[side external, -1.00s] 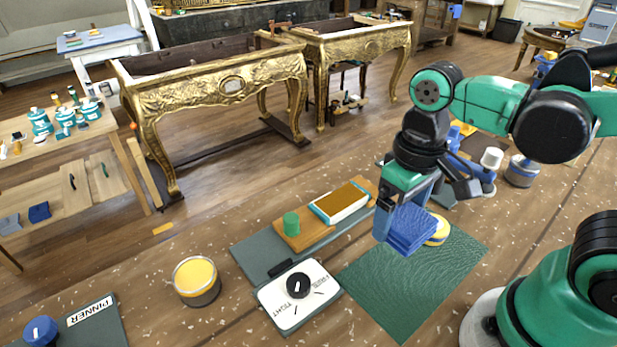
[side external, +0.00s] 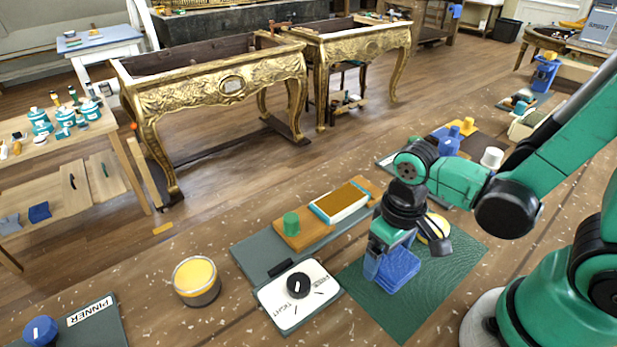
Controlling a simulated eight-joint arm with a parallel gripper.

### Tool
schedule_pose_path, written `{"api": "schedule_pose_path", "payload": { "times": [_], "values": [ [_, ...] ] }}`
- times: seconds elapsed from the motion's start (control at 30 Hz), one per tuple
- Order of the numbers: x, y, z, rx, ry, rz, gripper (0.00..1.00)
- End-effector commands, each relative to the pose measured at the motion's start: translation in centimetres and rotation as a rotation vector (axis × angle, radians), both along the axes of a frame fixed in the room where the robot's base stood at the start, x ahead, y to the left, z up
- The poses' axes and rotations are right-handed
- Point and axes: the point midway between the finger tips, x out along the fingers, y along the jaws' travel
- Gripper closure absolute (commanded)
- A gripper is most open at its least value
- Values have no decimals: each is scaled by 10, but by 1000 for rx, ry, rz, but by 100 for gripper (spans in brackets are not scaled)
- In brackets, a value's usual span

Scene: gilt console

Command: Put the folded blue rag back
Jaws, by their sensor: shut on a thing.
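The folded blue rag (side external: 402,272) is between the fingers of my gripper (side external: 385,268), which is shut on it. The rag is low over the dark green mat (side external: 400,315), at the mat's upper middle; I cannot tell whether it touches the mat. My gripper points down and hides part of the rag's left and upper side. A yellow round thing (side external: 437,228) stands at the mat's back edge, just behind my gripper and partly hidden by it.
Left of the mat lies a white dial plate with a black knob (side external: 298,285). Behind it, an orange board (side external: 290,238) bears a green cylinder (side external: 291,224) and a white-edged block (side external: 340,201). A yellow-topped tin (side external: 196,281) stands further left. The mat's front part is clear.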

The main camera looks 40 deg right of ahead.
Motion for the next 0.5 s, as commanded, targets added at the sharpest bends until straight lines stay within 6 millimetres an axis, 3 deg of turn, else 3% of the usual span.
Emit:
{"api": "schedule_pose_path", "payload": {
  "times": [0.37, 0.4, 0.5],
  "values": [
    [-1, 0, -6, 0, 0, 0, 69],
    [-1, 0, -6, 0, 0, 0, 0],
    [-1, 0, -6, 0, 0, 0, 0]
  ]
}}
